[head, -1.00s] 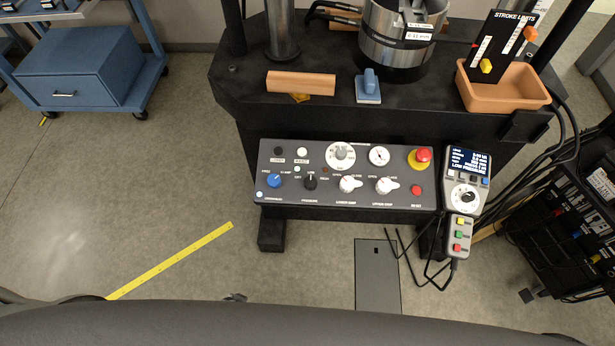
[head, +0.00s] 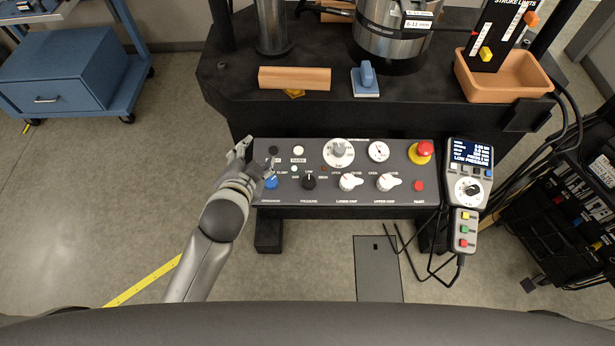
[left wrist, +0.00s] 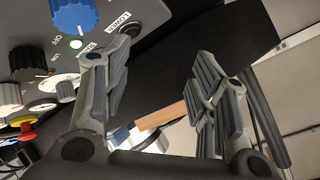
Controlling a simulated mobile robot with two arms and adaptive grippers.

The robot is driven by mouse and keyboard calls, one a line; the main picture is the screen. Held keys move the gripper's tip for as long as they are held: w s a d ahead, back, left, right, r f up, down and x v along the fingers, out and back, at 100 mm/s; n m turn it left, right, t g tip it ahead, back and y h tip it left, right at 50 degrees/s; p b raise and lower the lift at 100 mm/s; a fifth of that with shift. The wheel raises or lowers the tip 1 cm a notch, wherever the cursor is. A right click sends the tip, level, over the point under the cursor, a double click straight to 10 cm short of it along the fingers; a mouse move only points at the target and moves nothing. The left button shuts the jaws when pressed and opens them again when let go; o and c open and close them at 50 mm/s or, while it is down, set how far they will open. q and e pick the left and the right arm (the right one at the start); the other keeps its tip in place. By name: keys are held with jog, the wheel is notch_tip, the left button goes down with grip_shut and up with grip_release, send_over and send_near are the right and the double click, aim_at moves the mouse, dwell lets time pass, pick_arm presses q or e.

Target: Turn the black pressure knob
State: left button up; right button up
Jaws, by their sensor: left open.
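The black pressure knob (head: 309,181) sits on the dark control panel (head: 400,158), right of the blue knob (head: 271,182) and left of the white lower-grip knob (head: 350,182). In the left wrist view the black knob (left wrist: 28,60) is at the left edge, below the blue knob (left wrist: 72,14). My left gripper (head: 256,157) is over the panel's left end, near the blue knob and left of the black knob. Its fingers stand apart with nothing between them in the left wrist view (left wrist: 165,65). My right gripper is not in view.
A red emergency button (head: 424,148) is at the panel's right end. A handheld pendant (head: 466,190) with a screen hangs beside it. The machine table (head: 300,108) behind holds an orange-brown block (head: 294,78) and a tray (head: 505,85). The floor in front is open.

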pick_arm(q)
jog(key=w+d+r+m+t+h, duration=0.35)
jog(key=d+r+m, duration=0.25)
jog(key=r, duration=0.3)
jog(key=w+d+r+m+t+h, duration=0.2)
jog(key=d+r+m+h, duration=0.25)
jog(key=d+r, duration=0.3)
jog(key=s+d+r+m+g+h, duration=0.35)
jog(key=d+r+m+h, duration=0.4)
jog(key=m, duration=0.45)
jog(key=s+d+m+g+h, duration=0.4)
jog(key=s+d+m+g, duration=0.85)
jog(key=m, duration=0.75)
jog(key=m+g+y, duration=0.2)
jog(key=m+y, duration=1.6)
jog(key=y, duration=0.2)
send_near(309, 181)
jog(key=f+p, duration=0.1)
jog(key=f, duration=0.3)
jog(key=f+p, duration=0.1)
jog(key=f, duration=0.4)
jog(key=shift+s+d, duration=0.1)
jog(key=shift+d, duration=0.1)
